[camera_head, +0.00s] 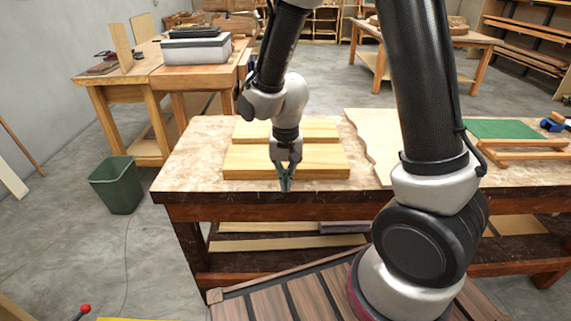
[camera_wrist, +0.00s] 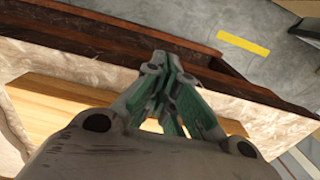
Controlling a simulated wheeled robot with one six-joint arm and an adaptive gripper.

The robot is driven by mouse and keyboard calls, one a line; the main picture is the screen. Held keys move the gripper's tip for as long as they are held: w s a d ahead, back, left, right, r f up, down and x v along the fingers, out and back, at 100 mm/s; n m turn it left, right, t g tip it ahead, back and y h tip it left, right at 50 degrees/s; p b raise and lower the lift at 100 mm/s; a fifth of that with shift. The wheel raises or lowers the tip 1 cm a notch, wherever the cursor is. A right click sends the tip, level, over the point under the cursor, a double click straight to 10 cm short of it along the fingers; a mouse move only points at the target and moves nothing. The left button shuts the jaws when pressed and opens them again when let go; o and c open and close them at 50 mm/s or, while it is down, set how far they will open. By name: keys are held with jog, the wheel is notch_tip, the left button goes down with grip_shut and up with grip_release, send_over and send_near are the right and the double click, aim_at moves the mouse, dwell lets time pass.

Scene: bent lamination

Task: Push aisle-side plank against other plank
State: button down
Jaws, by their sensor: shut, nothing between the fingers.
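Two light wooden planks lie on the workbench in the head view. The aisle-side plank (camera_head: 245,163) is the nearer one, close to the bench's front edge. The other plank (camera_head: 320,129) lies behind it, roughly parallel; a gap between them is hard to judge, and my arm covers part of both. My gripper (camera_head: 286,187) points down, shut and empty, at the front side of the aisle-side plank near its middle. I cannot tell whether it touches. In the wrist view, the green fingers of my gripper (camera_wrist: 180,110) are together beside the aisle-side plank (camera_wrist: 50,110).
The workbench (camera_head: 190,165) has bare room left of the planks. A pale sheet (camera_head: 372,130) with a wavy edge lies to their right. A green mat (camera_head: 500,129) and wooden strips lie further right. A green bin (camera_head: 117,185) stands on the floor at left.

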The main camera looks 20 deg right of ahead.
aim_at(285, 165)
jog(key=w, duration=0.1)
jog(key=w+d+f, duration=0.1)
jog(key=shift+w+f, duration=0.25)
jog(key=shift+w, duration=0.1)
jog(key=shift+w+d, duration=0.15)
jog(key=shift+w, duration=0.4)
jog(key=w, duration=0.1)
jog(key=w+d, duration=0.1)
jog(key=w, duration=0.3)
jog(key=shift+d, duration=0.25)
